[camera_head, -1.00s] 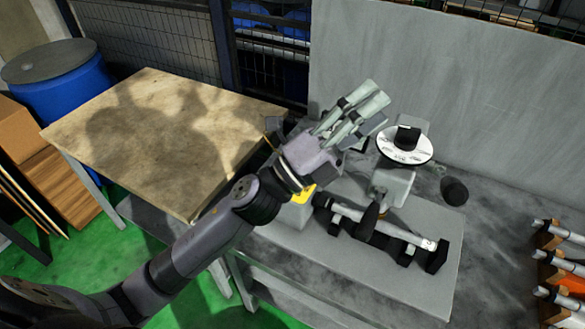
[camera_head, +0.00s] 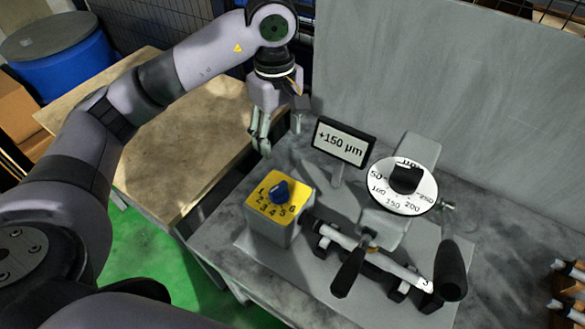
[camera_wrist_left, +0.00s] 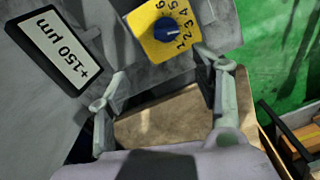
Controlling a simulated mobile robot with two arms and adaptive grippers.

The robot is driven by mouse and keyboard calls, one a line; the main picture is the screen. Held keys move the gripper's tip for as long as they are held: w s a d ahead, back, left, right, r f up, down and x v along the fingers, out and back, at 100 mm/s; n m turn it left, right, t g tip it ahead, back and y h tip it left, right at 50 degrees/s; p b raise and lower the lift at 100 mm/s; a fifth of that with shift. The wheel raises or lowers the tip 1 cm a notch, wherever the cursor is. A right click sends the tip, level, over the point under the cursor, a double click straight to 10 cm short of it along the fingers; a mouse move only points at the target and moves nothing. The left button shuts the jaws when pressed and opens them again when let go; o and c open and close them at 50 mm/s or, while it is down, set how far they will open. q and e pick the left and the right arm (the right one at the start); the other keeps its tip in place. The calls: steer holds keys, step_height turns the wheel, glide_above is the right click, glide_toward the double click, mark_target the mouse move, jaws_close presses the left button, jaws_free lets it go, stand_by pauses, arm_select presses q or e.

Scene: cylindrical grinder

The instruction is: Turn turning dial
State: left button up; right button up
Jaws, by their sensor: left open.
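A blue knob (camera_head: 279,191) sits on a yellow numbered plate (camera_head: 265,203) on top of a grey box. In the left wrist view the blue knob (camera_wrist_left: 168,31) is near the top, just beyond the fingertips. A white graduated dial (camera_head: 416,199) with a black knob (camera_head: 406,178) is on the grey machine to the right; which one is the turning dial I cannot tell. My left gripper (camera_head: 260,146) points down, behind and above the yellow plate, apart from it. It also shows in the left wrist view (camera_wrist_left: 160,66), open and empty. My right gripper is not in view.
A display reading +150 µm (camera_head: 343,143) stands between the box and the white dial, close to my left gripper. A bar (camera_head: 345,239) and black handles lie in front of the dial. A wooden table (camera_head: 205,118) is at left; a grey wall panel (camera_head: 430,70) is behind.

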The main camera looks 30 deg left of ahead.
arm_select(q)
steer(key=p, duration=0.3)
glide_above(277, 185)
steer(key=f, duration=0.7)
steer(key=shift+s+f, duration=0.15)
steer(key=shift+s, duration=0.15)
steer(key=f, duration=0.3)
steer(key=f+p, duration=0.1)
steer(key=f, duration=0.1)
steer(key=f+p, duration=0.1)
steer(key=f, duration=0.2)
steer(key=shift+w+f, duration=0.25)
steer(key=shift+f, duration=0.05)
steer(key=shift+w+f, duration=0.1)
steer(key=shift+f, duration=0.25)
steer(key=shift+c, duration=1)
steer(key=c, duration=0.9)
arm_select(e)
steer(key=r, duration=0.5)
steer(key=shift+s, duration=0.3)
